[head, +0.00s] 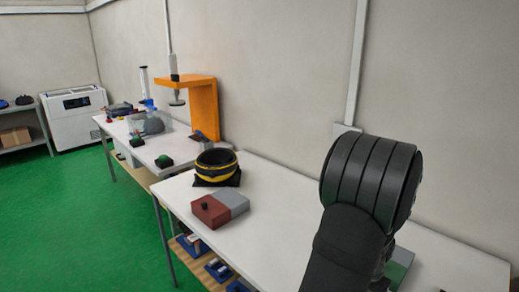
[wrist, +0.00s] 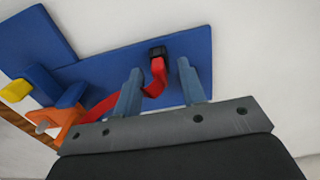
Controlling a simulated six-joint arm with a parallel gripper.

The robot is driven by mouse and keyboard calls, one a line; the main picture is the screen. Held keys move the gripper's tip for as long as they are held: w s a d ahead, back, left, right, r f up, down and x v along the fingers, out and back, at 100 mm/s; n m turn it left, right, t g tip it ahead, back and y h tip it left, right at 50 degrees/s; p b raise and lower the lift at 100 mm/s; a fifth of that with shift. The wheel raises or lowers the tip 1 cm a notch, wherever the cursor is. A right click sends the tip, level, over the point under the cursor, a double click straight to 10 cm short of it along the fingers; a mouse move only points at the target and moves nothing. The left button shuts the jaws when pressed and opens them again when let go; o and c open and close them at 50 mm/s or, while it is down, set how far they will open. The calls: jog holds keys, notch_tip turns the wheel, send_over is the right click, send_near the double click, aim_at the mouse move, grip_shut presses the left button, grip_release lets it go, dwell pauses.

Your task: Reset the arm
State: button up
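My arm rises in the right foreground of the head view, and my gripper is hidden there. In the wrist view my gripper (wrist: 158,68) has its two blue-grey fingers apart. A red curved piece (wrist: 128,100) with a black end (wrist: 157,53) shows between and beyond the fingers, in front of a blue panel (wrist: 195,48). The fingers do not appear to close on it; how near it is I cannot tell.
An orange part (wrist: 66,117) and a yellow piece (wrist: 15,90) lie left in the wrist view. A white table (head: 280,225) holds a red-and-grey block (head: 212,210) and a yellow-black ring (head: 217,163). An orange stand (head: 205,105) is farther back. Green floor is clear at left.

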notch_tip(320, 180, up, 17)
notch_tip(320, 180, down, 17)
jog(key=shift+r, duration=0.1)
notch_tip(320, 180, up, 5)
jog(key=shift+r, duration=0.15)
jog(key=s+d+r, duration=0.3)
jog(key=d, duration=0.1)
jog(key=shift+s+r, duration=0.2)
jog(key=shift+r, duration=0.1)
dwell(0.3)
dwell(1.0)
